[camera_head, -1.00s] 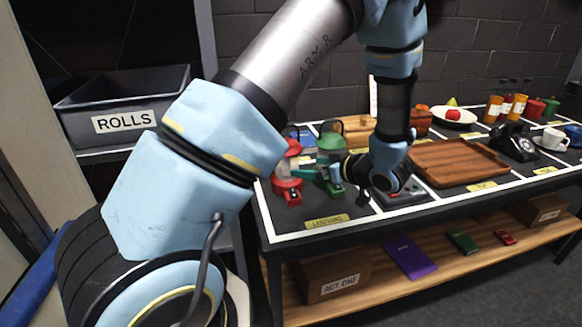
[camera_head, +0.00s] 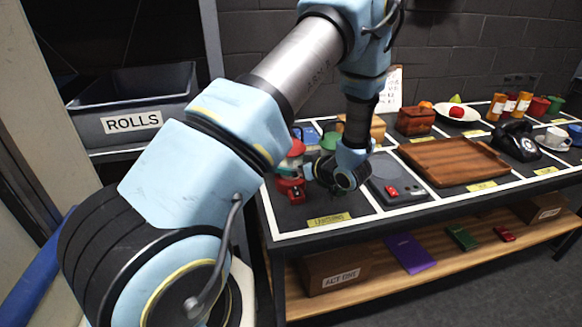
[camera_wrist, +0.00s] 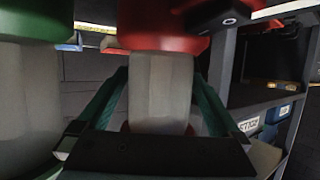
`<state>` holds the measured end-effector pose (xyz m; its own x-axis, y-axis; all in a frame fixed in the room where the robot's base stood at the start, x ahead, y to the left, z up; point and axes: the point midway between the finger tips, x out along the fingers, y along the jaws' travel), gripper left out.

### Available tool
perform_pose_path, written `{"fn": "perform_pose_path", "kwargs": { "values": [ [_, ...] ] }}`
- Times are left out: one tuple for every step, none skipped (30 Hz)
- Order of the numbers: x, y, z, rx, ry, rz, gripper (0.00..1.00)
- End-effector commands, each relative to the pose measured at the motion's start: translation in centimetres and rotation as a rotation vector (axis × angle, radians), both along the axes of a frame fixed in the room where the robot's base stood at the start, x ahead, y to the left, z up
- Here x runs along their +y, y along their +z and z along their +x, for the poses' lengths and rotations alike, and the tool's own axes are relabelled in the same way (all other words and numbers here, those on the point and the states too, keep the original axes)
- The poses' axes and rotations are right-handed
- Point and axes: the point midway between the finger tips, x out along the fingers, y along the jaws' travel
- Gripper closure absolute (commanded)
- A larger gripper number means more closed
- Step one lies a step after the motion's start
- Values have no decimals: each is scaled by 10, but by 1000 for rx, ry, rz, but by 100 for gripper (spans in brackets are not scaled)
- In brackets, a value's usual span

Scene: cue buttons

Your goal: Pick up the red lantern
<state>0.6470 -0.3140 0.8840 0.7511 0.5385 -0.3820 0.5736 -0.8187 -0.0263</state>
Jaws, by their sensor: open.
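The red lantern (camera_head: 291,188) stands at the table's left end in the head view, its middle partly hidden by my fingers. In the wrist view its pale glass (camera_wrist: 160,90) and red part (camera_wrist: 160,38) fill the middle, between my two green fingers. My gripper (camera_wrist: 159,78) is open, with one finger on each side of the glass. I cannot tell whether either finger touches it. In the head view my gripper (camera_head: 286,171) reaches the lantern from the right. A green lantern (camera_head: 330,140) stands just behind my wrist, mostly hidden; its pale glass (camera_wrist: 28,95) shows at left in the wrist view.
A grey device with a red part (camera_head: 393,190) lies right of my wrist. A wooden tray (camera_head: 455,163), a black telephone (camera_head: 517,143) and a cup (camera_head: 554,138) are farther right. A grey ROLLS bin (camera_head: 135,105) stands left of the table. A lower shelf holds a box (camera_head: 335,272).

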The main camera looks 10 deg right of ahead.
Motion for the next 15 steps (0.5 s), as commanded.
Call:
{"fn": "perform_pose_path", "kwargs": {
  "values": [
    [0,0,0,0,0,0,0],
    [0,-1,0,0,0,0,0],
    [0,-1,0,0,0,0,0],
    [0,-1,0,0,0,0,0],
    [0,-1,0,0,-1,0,0],
    [0,-1,0,0,0,0,3],
    [0,-1,0,0,-1,0,7],
    [0,-1,0,0,-1,0,10],
    [0,-1,0,0,-1,0,15],
    [0,-1,0,0,-1,0,18],
    [0,-1,0,0,-1,0,21],
    [0,-1,0,1,-1,-1,26],
    [0,-1,0,1,-1,-1,29],
    [0,-1,0,1,-1,-1,33],
    [0,-1,0,1,-1,-1,37]
  ]
}}
